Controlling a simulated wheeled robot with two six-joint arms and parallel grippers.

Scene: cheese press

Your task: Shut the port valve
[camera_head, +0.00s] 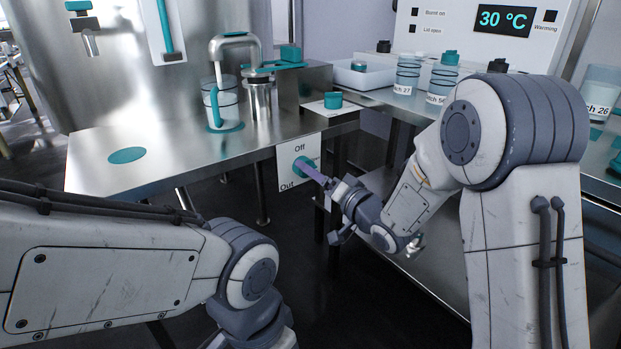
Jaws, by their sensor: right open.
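The port valve (301,167) is a teal round knob on a white plate marked "Off" at the top and "Out" at the lower left. The plate hangs at the right front edge of the steel bench. My right gripper (337,203) is open at the outer end of this lever. Whether a finger touches the lever I cannot tell. My left arm comes in at the lower left, and its gripper is out of the picture.
The steel bench (190,150) carries a clear jug (222,103) with a teal handle beneath a curved spout. The right counter holds labelled jars (408,76) and a white tray (360,78). Bench legs stand below the valve.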

